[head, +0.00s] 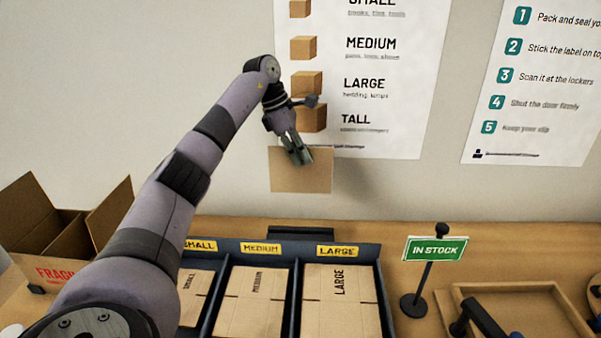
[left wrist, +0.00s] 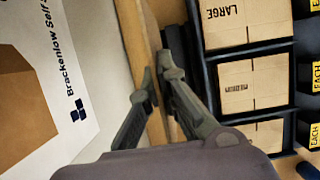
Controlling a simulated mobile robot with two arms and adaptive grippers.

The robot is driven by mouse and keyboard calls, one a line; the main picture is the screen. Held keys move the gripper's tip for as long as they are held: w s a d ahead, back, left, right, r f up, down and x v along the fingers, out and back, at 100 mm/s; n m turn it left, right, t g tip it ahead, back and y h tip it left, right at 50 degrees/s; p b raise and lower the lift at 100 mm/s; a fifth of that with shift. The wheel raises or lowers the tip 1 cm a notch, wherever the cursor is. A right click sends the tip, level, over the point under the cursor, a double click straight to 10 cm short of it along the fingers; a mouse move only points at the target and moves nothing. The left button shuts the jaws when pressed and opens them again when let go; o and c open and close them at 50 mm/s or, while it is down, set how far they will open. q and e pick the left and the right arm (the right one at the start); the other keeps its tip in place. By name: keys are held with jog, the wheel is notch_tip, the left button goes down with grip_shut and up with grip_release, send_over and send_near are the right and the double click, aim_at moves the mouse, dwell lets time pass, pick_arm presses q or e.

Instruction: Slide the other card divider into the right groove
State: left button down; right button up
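A flat brown card divider (head: 300,178) hangs upright in front of the wall, below the size poster. My left gripper (head: 299,158) is shut on its upper edge and holds it above the back of the counter. In the left wrist view the left fingers (left wrist: 158,72) point at the counter, with the card seen nearly edge-on between them. An open carton (head: 72,238) marked FRAGILE stands at the far left, its flaps spread. My left arm covers part of it. I cannot make out its grooves or another divider. My right gripper is not in view.
A dark sorting tray (head: 374,262) with flat small, medium and large cartons lies below the held card. An IN STOCK sign (head: 435,249) stands to its right. A shallow wooden tray (head: 560,295) and a dark-handled object (head: 484,318) are at the lower right.

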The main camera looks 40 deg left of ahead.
pick_arm(q)
jog(key=shift+r, duration=0.8)
jog(key=shift+r+p, duration=0.75)
notch_tip(320, 180, up, 6)
jog(key=p, duration=0.7)
jog(key=shift+r+p, duration=0.25)
jog(key=shift+p, duration=0.05)
notch_tip(320, 180, up, 9)
jog(key=p, duration=1)
